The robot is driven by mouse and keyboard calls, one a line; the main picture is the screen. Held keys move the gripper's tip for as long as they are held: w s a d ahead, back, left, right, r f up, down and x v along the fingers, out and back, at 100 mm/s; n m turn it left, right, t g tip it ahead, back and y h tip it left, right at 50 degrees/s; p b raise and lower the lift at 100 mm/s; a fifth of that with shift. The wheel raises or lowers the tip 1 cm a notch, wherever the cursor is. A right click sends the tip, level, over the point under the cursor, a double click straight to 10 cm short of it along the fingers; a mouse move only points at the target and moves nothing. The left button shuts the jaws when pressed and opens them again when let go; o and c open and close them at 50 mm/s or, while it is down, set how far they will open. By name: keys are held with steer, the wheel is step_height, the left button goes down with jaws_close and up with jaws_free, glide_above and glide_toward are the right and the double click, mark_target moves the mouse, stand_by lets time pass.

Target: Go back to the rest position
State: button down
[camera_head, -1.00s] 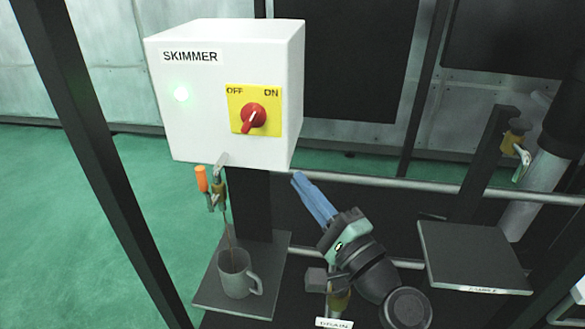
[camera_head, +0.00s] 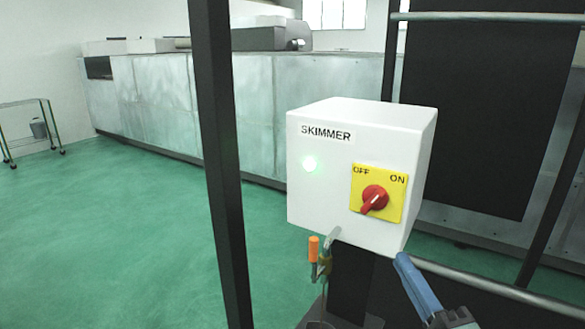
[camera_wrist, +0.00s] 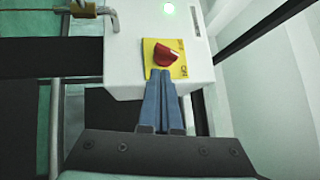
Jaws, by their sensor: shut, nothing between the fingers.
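My gripper (camera_head: 404,262) is low in the head view, just below the right part of the white SKIMMER box (camera_head: 305,205). Its blue fingers are together with nothing between them. In the wrist view my gripper (camera_wrist: 160,76) points at the box, and its fingertips overlap the lower edge of the yellow plate (camera_wrist: 178,62). I cannot tell from this view whether they touch it. The box has a red knob (camera_head: 374,199) on a yellow OFF/ON plate, and a green lamp (camera_head: 310,164) that is lit. The knob's pointer is tilted, its lower end toward the lower left.
Green floor (camera_head: 110,220) lies open at the left.

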steer(key=a+r+n+t+p, duration=0.1)
steer(key=a+r+n, duration=0.3)
steer(key=r, duration=0.4)
steer(key=a+r+n+p, duration=0.2)
steer(key=a+r+n, duration=0.1)
steer(key=a+r, duration=0.3)
steer(key=a+r+n+t+p, duration=0.1)
steer(key=a+r+n, duration=0.25)
steer(key=r, duration=0.55)
steer(key=s+a+r+n+t+h+p, duration=0.1)
steer(key=s+a+r+n+t, duration=0.1)
steer(key=s+r, duration=0.4)
steer(key=s+a+r+n+t+h+p, duration=0.2)
steer(key=s+r, duration=0.4)
steer(key=r, duration=0.5)
steer(key=shift+a+r+n+t, duration=0.2)
steer(key=shift+a+n+t, duration=0.3)
steer(key=shift+a+n, duration=0.4)
